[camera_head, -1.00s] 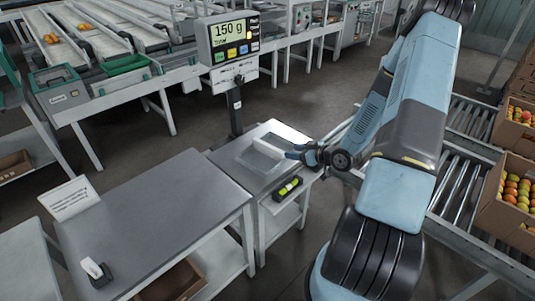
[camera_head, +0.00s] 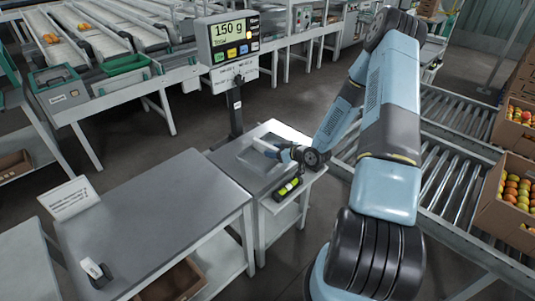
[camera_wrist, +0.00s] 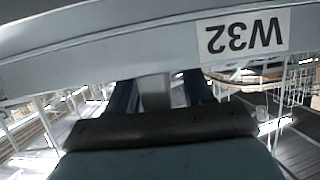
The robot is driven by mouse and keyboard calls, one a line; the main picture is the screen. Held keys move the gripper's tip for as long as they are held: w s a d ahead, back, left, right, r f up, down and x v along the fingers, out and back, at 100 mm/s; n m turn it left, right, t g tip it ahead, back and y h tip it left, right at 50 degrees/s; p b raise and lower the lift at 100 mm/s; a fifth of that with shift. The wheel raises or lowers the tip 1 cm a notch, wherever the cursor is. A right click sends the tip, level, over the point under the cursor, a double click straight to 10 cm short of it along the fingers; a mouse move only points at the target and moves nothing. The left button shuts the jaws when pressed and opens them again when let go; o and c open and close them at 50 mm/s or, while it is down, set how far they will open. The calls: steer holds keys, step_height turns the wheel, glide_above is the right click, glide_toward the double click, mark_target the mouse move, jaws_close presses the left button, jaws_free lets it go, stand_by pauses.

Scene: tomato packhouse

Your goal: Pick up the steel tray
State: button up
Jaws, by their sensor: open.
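The steel tray seems to be the flat grey rectangle (camera_head: 254,161) on the small weighing table, below the scale display; its rim is hard to make out. My gripper (camera_head: 264,146) is low over that table, tilted down to the left, with its fingers above or against the tray's far right part; I cannot tell if they touch. In the wrist view my open gripper (camera_wrist: 166,92) has dark fingers on both sides, reaching towards a broad grey metal surface (camera_wrist: 120,50) with an upside-down "W32" label. I cannot tell if this is the tray or table.
The scale display (camera_head: 234,38) reads 150 g on a post behind the tray. A black and yellow-green item (camera_head: 288,188) lies on the table's side shelf. A steel table (camera_head: 160,210) adjoins at left, mostly clear. A roller conveyor (camera_head: 450,175) and tomato box (camera_head: 508,210) are right.

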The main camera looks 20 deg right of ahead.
steer(key=shift+w+a+f, duration=0.15)
steer(key=shift+w+a, duration=0.05)
steer(key=shift+w, duration=0.05)
steer(key=shift+c, duration=0.4)
jaws_close()
